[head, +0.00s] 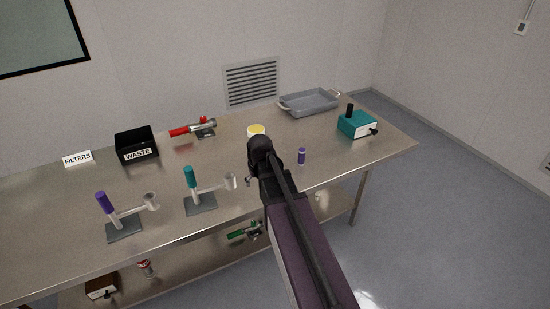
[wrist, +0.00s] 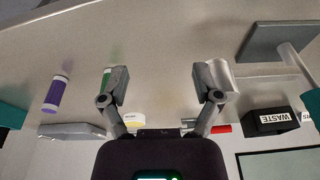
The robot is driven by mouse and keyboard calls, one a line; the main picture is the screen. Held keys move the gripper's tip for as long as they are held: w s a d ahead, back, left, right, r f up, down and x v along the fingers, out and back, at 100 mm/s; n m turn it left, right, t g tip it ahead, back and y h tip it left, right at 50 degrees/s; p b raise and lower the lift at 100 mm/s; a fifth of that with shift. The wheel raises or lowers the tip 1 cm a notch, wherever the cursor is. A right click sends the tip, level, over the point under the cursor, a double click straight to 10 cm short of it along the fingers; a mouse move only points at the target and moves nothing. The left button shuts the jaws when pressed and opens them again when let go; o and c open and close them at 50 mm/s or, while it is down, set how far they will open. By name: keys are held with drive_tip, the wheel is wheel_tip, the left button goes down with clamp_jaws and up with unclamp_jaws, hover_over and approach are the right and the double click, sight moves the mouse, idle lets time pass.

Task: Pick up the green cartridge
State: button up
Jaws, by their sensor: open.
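The green cartridge (wrist: 106,78) shows in the wrist view as a green cylinder just behind my left-hand finger, which covers part of it. I cannot make it out in the head view, where my arm covers that stretch of table. My gripper (wrist: 162,86) is open, with its two fingers wide apart and nothing between them. The cartridge is in line with the left-hand finger, not between the fingers. Whether they touch cannot be told.
A purple cartridge (head: 301,156) stands right of my arm. A yellow-topped jar (head: 256,130) is behind it. Stands with a teal handle (head: 190,177) and a purple handle (head: 104,203) are on the left. A grey tray (head: 309,102), teal box (head: 357,124) and black WASTE bin (head: 136,143) stand farther back.

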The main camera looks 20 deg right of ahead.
drive_tip(key=w+d+r+t+p, duration=0.1)
drive_tip(key=w+d+r+p, duration=0.1)
drive_tip(key=w+d+r, duration=0.1)
drive_tip(key=w+d+r+m+t+p, duration=0.1)
drive_tip(key=w+d+r, duration=0.3)
drive_tip(key=d, duration=0.4)
drive_tip(key=shift+w+d+r+h+p, duration=0.15)
drive_tip(key=shift+w+d+h+p, duration=0.2)
drive_tip(key=shift+w+p, duration=0.45)
drive_tip(key=b+x, duration=0.7)
drive_tip(key=x, duration=0.1)
drive_tip(key=shift+f+b, duration=0.35)
drive_tip(key=shift+b, duration=0.05)
drive_tip(key=shift+f, duration=0.1)
drive_tip(key=shift+b+x, duration=2.45)
drive_tip(key=shift+s, duration=0.15)
clamp_jaws()
